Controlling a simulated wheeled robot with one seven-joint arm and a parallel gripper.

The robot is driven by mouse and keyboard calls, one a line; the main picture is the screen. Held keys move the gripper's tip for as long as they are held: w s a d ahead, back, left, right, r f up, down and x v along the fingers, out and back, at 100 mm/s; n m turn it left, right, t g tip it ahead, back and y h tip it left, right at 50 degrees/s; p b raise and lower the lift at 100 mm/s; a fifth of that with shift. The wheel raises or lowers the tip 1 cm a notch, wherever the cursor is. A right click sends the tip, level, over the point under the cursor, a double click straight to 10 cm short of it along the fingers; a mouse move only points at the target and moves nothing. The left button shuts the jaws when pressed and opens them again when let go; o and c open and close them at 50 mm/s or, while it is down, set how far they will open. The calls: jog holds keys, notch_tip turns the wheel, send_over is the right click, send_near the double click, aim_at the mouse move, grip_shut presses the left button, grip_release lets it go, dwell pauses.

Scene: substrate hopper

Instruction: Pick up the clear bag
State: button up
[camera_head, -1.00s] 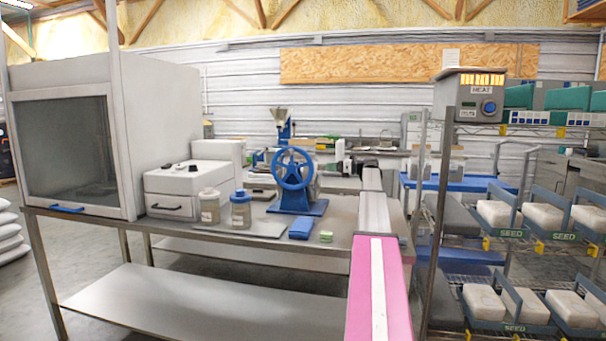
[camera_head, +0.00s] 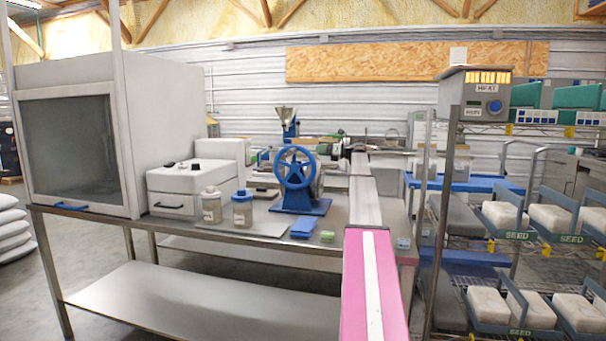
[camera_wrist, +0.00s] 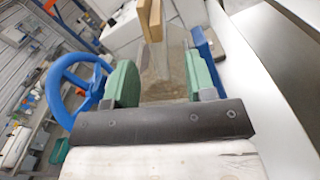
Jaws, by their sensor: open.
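My gripper (camera_wrist: 160,78) has two green finger pads standing apart in the wrist view. A clear bag (camera_wrist: 168,62) shows between and beyond the pads as a see-through sheet with brownish contents low down. A wooden clip-like piece (camera_wrist: 150,20) stands at its top. I cannot tell whether either pad touches the bag. In the head view my arm reaches over the bench, and my gripper (camera_head: 338,150) is small beside the blue-wheeled machine. The bag cannot be made out there.
The blue handwheel (camera_head: 296,167) stands close left of my gripper and also shows in the wrist view (camera_wrist: 70,92). Two jars (camera_head: 242,208), a blue block (camera_head: 304,227) and a green block (camera_head: 327,236) sit on the bench (camera_head: 270,236). A wire rack of seed bags is at right.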

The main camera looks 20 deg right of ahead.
aim_at(313, 151)
jog(key=x, duration=0.4)
jog(key=shift+w+f, duration=0.1)
jog(key=c, duration=0.8)
grip_shut()
jog(key=shift+a+f, duration=0.1)
jog(key=shift+f, duration=0.1)
jog(key=shift+r, duration=0.1)
